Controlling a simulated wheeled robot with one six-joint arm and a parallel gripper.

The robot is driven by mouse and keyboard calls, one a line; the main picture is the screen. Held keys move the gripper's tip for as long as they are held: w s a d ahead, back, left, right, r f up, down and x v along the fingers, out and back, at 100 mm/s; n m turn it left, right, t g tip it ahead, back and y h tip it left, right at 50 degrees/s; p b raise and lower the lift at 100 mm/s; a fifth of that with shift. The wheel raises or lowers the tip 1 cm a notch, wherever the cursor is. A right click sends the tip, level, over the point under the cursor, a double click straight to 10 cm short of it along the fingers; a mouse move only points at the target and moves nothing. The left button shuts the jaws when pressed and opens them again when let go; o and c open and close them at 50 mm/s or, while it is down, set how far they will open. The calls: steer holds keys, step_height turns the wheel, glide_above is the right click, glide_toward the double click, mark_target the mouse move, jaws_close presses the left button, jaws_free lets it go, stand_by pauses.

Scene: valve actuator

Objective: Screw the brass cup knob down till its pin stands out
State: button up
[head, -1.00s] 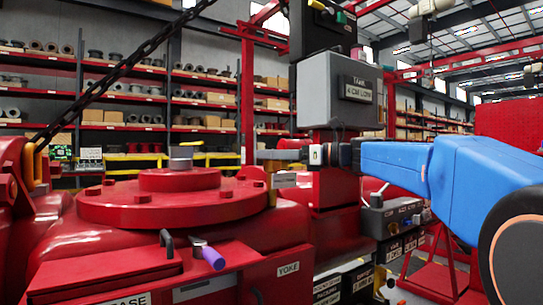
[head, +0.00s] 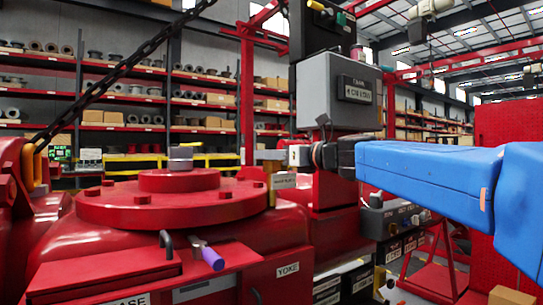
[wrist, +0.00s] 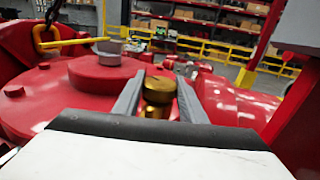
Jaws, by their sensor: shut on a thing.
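The brass cup knob (wrist: 158,92) is in the middle of the wrist view, upright, with a rounded top and a narrower brass part below it. My gripper (wrist: 160,80) has one grey finger on each side of the knob and is shut on it. I cannot make out a pin standing out of its top. In the head view my gripper (head: 284,156) is at the right edge of the red round actuator cover (head: 150,203). The knob cannot be made out there.
A grey stem (head: 181,158) stands on the cover. A purple-ended handle (head: 213,258) is at the front. A grey box (head: 340,92) hangs above my arm on a red post. A chain (head: 110,75) slants at the upper left.

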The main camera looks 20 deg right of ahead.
steer(key=shift+f, duration=0.2)
steer(key=o, duration=1.1)
steer(key=shift+w, duration=0.1)
steer(key=shift+c, duration=0.2)
steer(key=shift+r, duration=0.1)
steer(key=shift+s+d, duration=0.2)
steer(key=shift+s, duration=0.2)
steer(key=v, duration=1.6)
steer(key=shift+s+d, duration=0.2)
